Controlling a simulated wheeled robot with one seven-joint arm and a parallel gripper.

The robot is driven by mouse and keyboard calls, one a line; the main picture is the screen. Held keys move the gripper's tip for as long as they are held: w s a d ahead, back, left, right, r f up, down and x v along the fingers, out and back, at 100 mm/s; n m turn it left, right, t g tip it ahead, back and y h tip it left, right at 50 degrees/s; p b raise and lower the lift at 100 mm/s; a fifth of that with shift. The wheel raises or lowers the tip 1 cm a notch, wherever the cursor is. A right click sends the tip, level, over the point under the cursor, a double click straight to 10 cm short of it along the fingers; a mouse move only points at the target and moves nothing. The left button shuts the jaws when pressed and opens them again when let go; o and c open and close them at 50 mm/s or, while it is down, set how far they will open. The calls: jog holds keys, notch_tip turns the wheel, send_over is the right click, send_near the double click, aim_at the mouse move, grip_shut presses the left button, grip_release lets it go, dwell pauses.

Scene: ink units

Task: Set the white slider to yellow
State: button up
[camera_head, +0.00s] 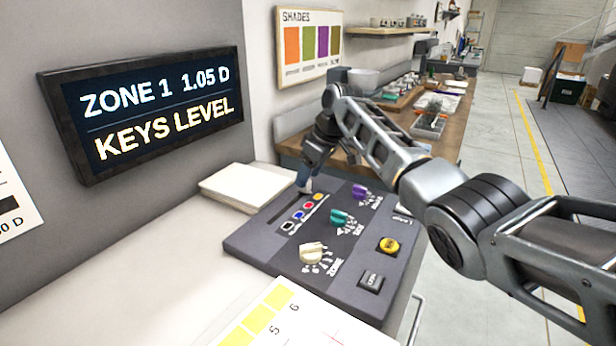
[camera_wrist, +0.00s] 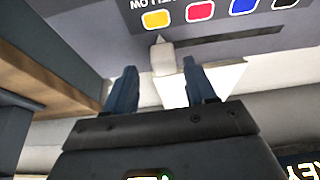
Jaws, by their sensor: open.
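The white slider (camera_wrist: 163,56) sits at the left end of its dark slot (camera_wrist: 230,40) in the wrist view, its pointer level with the yellow mark (camera_wrist: 156,19). Red, blue and black marks follow to the right. My gripper (camera_wrist: 160,67) is open, with one finger on each side of the slider in the picture; I see no clear contact. In the head view my gripper (camera_head: 305,178) is low at the far end of the grey console (camera_head: 262,238) and largely hides the slider there.
The console also carries a cream knob (camera_head: 312,253), teal and purple knobs, a yellow button (camera_head: 389,246) and a dark button (camera_head: 371,281). A paper stack (camera_head: 245,184) lies behind it. The wall display (camera_head: 150,110) reads "ZONE 1 1.05 D" and "KEYS LEVEL".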

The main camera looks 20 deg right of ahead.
jog(key=v, duration=0.6)
jog(key=shift+r, duration=0.2)
